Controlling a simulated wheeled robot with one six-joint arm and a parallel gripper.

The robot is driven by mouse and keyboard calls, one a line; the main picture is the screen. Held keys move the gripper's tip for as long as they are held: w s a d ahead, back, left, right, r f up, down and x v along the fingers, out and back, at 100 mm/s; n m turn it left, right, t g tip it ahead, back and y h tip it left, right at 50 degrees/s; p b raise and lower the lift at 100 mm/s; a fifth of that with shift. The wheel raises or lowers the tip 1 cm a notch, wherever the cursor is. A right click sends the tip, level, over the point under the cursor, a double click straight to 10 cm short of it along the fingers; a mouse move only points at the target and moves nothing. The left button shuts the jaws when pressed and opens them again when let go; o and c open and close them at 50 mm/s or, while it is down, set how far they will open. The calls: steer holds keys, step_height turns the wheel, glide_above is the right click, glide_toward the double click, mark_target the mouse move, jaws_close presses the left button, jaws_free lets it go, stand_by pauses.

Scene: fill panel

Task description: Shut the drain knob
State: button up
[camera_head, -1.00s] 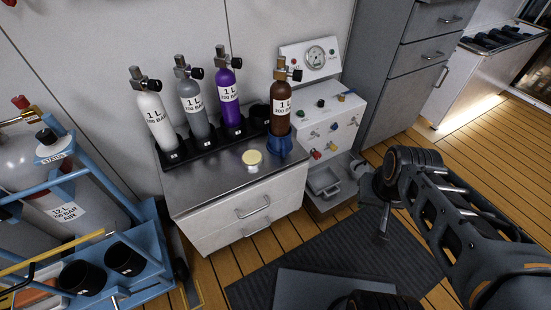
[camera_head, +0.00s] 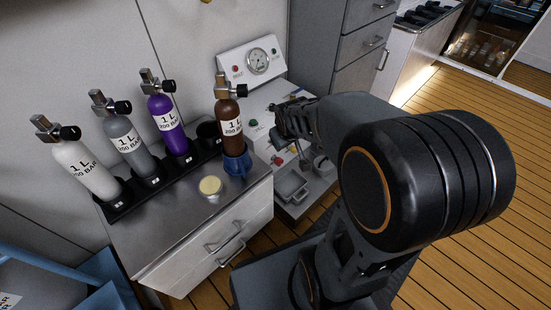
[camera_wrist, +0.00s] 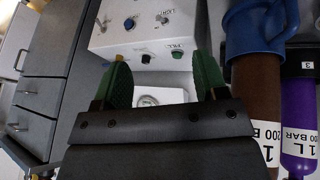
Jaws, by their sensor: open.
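The white fill panel (camera_head: 262,104) stands beyond the cabinet in the head view, with a gauge (camera_head: 258,61) on its raised back. A red knob (camera_head: 277,160) and a green knob (camera_head: 253,123) show on it, but my arm covers part of the panel. I cannot tell which knob is the drain knob. My gripper (camera_head: 290,118) is over the panel. In the wrist view my gripper (camera_wrist: 162,66) is open and empty, its green fingers apart.
A brown bottle (camera_head: 229,118) in a blue holder (camera_head: 237,164) stands close left of the panel. Purple (camera_head: 165,122), grey and white bottles stand in a black rack. Grey drawers (camera_head: 345,40) rise behind the panel.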

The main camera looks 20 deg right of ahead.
steer(key=w+d+f+n+t, duration=0.3)
steer(key=w+d+f+n, duration=0.3)
steer(key=w+f, duration=0.5)
steer(key=n+t+y, duration=0.7)
steer(key=t, duration=0.2)
glide_toward(280, 164)
steer(key=b+x, duration=0.4)
steer(key=x, duration=0.6)
steer(key=shift+w, duration=0.35)
steer(key=shift+w+a+r+m+b, duration=0.2)
steer(key=shift+w+m+b, duration=0.1)
steer(key=shift+w, duration=0.4)
steer(key=shift+c, duration=0.4)
